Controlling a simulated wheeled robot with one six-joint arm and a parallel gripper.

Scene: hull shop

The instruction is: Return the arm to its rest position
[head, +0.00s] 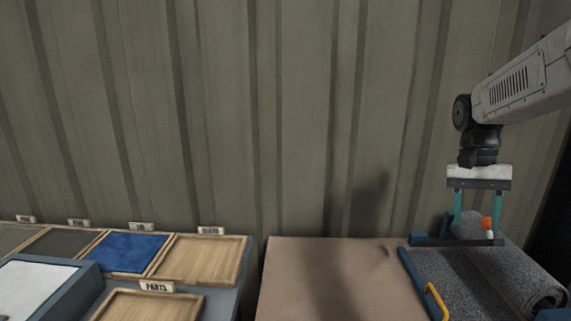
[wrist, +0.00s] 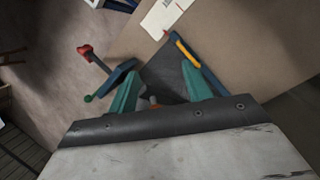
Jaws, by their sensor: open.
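My gripper (head: 480,211) hangs at the right of the head view, pointing down, with its two green fingers apart. It is above a tray with a blue rim (head: 411,268) and a grey rough lining (head: 450,272). A small orange and white thing (head: 487,224) shows near the right finger; I cannot tell how far it is from the finger. I see nothing held.
A bare tan tabletop (head: 325,275) lies left of the tray. Wooden bins (head: 203,258), one blue-lined (head: 124,252), and a front bin labelled PARTS (head: 157,287) stand further left. A grey roll (head: 545,293) lies at the right. A corrugated wall (head: 290,120) stands behind.

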